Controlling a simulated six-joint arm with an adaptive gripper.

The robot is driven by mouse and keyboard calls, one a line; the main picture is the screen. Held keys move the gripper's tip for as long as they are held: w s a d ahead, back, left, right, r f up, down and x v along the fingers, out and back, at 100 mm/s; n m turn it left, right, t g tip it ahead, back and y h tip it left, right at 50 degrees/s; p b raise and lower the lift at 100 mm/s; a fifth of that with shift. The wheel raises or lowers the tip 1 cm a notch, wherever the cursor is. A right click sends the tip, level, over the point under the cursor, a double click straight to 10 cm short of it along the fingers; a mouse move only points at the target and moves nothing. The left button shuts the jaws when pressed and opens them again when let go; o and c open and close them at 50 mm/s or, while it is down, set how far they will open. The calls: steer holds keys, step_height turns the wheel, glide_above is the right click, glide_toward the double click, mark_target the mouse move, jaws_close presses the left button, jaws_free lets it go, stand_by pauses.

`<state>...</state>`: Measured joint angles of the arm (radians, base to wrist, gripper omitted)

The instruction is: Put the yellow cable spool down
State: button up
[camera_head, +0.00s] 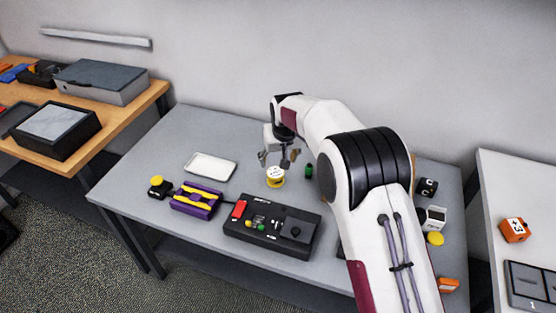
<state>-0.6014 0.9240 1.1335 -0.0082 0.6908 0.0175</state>
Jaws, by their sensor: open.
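The yellow cable spool (276,181) stands upright on the grey table, with a white top face and a yellow lower rim. It is behind the black control box and to the right of the white tray. My gripper (278,163) is open, pointing down just above the spool. Its fingers are apart, and the spool's top shows below them. I cannot tell whether any finger touches the spool.
A white tray (210,166), a purple and yellow block (197,201), a black control box (272,228) and a small green cylinder (309,171) surround the spool. A yellow-topped button (157,182) stands at left. My arm hides part of the table's right side.

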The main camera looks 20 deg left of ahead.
stand_by(0.8)
steer(key=s+d+r+m, duration=0.1)
steer(key=s+d+r, duration=0.3)
steer(key=d+r, duration=0.4)
steer(key=s+d+r+m+t+h, duration=0.1)
steer(key=s+d+r, duration=0.2)
steer(key=d+r, duration=0.5)
steer(key=s+d+r+m, duration=0.1)
steer(key=s+d+r, duration=0.3)
steer(key=d+r, duration=0.4)
steer(key=s+d+r+m, duration=0.2)
steer(key=s+d, duration=1)
steer(key=s, duration=0.1)
steer(key=s+d+f+m, duration=0.1)
steer(key=s+d+f, duration=0.1)
steer(key=s, duration=0.6)
steer(key=s+d+f+h, duration=0.1)
steer(key=s+d, duration=0.3)
steer(key=s, duration=0.4)
steer(key=shift+d+f+m+t+h, duration=0.3)
steer(key=shift+f+m+t, duration=0.1)
steer(key=shift+f, duration=0.15)
